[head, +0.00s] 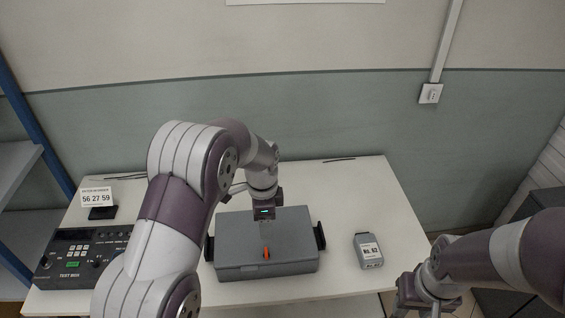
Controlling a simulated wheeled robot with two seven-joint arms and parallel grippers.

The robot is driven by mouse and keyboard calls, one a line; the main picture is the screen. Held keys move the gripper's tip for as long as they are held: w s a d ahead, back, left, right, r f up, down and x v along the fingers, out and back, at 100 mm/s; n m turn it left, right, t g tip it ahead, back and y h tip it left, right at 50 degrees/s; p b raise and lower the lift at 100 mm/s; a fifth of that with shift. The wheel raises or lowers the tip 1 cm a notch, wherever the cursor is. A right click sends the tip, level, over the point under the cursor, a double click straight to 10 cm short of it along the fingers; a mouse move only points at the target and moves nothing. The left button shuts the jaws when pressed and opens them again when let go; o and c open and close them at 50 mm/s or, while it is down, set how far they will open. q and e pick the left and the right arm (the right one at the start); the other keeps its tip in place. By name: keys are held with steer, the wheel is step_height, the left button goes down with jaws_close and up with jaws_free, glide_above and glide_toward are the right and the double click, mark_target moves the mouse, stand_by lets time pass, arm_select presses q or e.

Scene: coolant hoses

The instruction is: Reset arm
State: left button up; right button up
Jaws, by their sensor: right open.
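My left arm reaches across the table from the lower left. Its gripper (265,211) points down over the far part of a grey case (240,250). I cannot tell whether it touches the case, and its fingers are too small and dark to read. The case has black parts at both sides and an orange piece (266,253) on top. My right gripper (420,305) is low at the right, off the table's front right corner. It is open, with its tips near the bottom edge of the picture; nothing shows in it.
The white table (375,205) also holds a test box (72,262) at the left, a small sign with digits (97,196), and a grey labelled unit (368,251) at the right. Thin dark strips lie along the back edge. Blue-framed shelves (25,160) stand at the left.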

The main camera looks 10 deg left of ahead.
arm_select(q)
steer(key=s+a+r+n, duration=0.2)
steer(key=s+n, duration=0.5)
steer(key=s, duration=0.2)
steer(key=s+a+r+n+t, duration=0.1)
steer(key=s+a+r+n, duration=0.1)
steer(key=s+n, duration=0.5)
steer(key=s, duration=0.3)
steer(key=shift+s+r+n, duration=0.25)
steer(key=shift+r+n, duration=0.05)
steer(key=shift+r, duration=0.1)
steer(key=shift+s, duration=0.15)
